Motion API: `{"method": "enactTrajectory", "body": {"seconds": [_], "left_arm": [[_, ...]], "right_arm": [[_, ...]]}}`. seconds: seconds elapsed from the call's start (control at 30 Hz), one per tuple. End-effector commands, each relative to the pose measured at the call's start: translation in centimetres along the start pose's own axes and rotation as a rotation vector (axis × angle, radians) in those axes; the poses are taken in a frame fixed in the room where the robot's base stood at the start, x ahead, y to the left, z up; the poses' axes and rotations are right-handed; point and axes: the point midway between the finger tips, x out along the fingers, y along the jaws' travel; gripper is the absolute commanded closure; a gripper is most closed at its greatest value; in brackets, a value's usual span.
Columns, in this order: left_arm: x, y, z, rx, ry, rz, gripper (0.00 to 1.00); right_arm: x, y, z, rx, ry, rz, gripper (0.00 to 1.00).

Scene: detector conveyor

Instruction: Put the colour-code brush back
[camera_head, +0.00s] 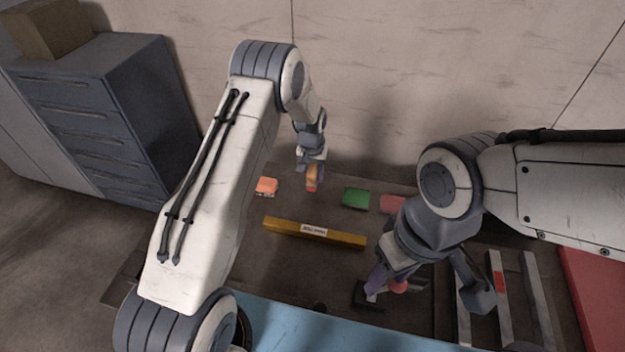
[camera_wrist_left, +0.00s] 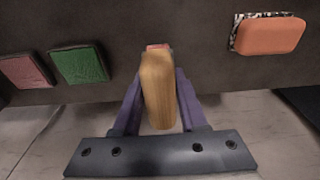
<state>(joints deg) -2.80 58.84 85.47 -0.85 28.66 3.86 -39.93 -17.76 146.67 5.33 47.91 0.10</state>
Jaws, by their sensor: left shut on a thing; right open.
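My left gripper (camera_head: 311,168) is shut on a wooden-handled piece with a red end (camera_head: 312,179), apparently the brush. It is above the back of the dark table, between the orange block and the green pad. In the left wrist view, the wooden handle (camera_wrist_left: 157,92) stands between the purple fingers, with its pinkish-red end beyond. A green pad (camera_head: 355,197) and a red-pink pad (camera_head: 392,203) lie side by side at the back; the green pad (camera_wrist_left: 79,65) also shows in the wrist view. My right gripper (camera_head: 425,288) is open, low over the right side.
An orange block with a speckled edge (camera_head: 266,185) lies at back left. A yellow labelled bar (camera_head: 285,229) crosses the middle. A black block (camera_head: 369,298) and a small red round thing (camera_head: 398,287) are by my right gripper. Metal rails (camera_head: 537,295) lie right; a blue surface (camera_head: 330,325) is in front.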

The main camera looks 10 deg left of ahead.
Motion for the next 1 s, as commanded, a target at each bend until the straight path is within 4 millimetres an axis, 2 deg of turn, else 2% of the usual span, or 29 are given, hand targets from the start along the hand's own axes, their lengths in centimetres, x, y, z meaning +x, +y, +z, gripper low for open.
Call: {"method": "enactTrajectory", "body": {"seconds": [0.3,0.7,0.73,0.77,0.8,1.0], "left_arm": [[3.7,-0.1,0.5,0.001,-0.002,0.0,1.0],[4.5,0.0,0.6,0.002,0.0,0.0,1.0],[4.3,0.0,0.5,0.002,0.0,0.0,0.47],[4.3,0.0,0.5,0.002,-0.001,0.0,0.35],[4.3,0.0,0.5,0.002,-0.001,0.0,0.28],[4.3,0.0,0.5,0.002,-0.001,0.0,0.28]], "right_arm": [[-1.8,-0.1,-0.1,0.001,0.0,0.0,0.5],[-1.2,-0.1,-0.1,0.001,0.0,0.0,0.5],[-1.4,-0.1,-0.1,0.001,0.0,0.0,0.5],[-1.4,-0.1,-0.1,0.001,0.0,0.0,0.5],[-1.5,-0.1,-0.1,0.001,0.0,0.0,0.5],[-1.5,-0.1,-0.1,0.001,0.0,0.0,0.5]]}}
